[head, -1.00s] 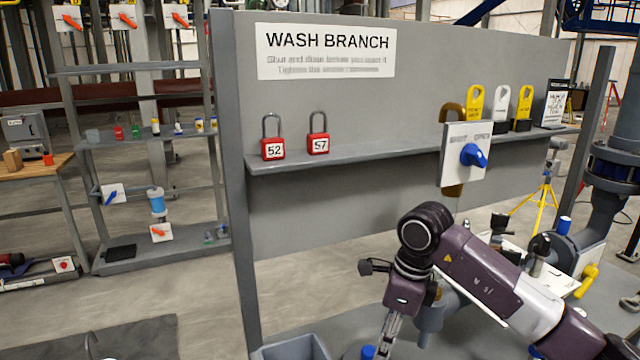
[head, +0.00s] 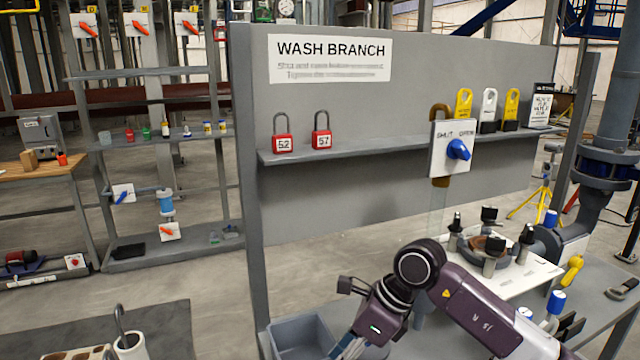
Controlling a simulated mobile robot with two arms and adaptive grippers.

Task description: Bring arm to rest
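My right arm (head: 418,270), dark purple and silver, comes in from the lower right and bends down at its joint. My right gripper (head: 347,347) points down to the lower left, in front of a grey bin, and is partly cut off by the bottom edge. Its fingertips do not show clearly, so I cannot tell whether it is open or shut, and I see nothing held. My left gripper is not in view.
A grey panel (head: 340,85) with a shelf holds two red padlocks, 52 (head: 283,143) and 57 (head: 322,141), and several tags. A blue-handled switch plate (head: 452,148) hangs there. The grey bin (head: 300,325) and white plate (head: 515,275) with fittings are near the arm.

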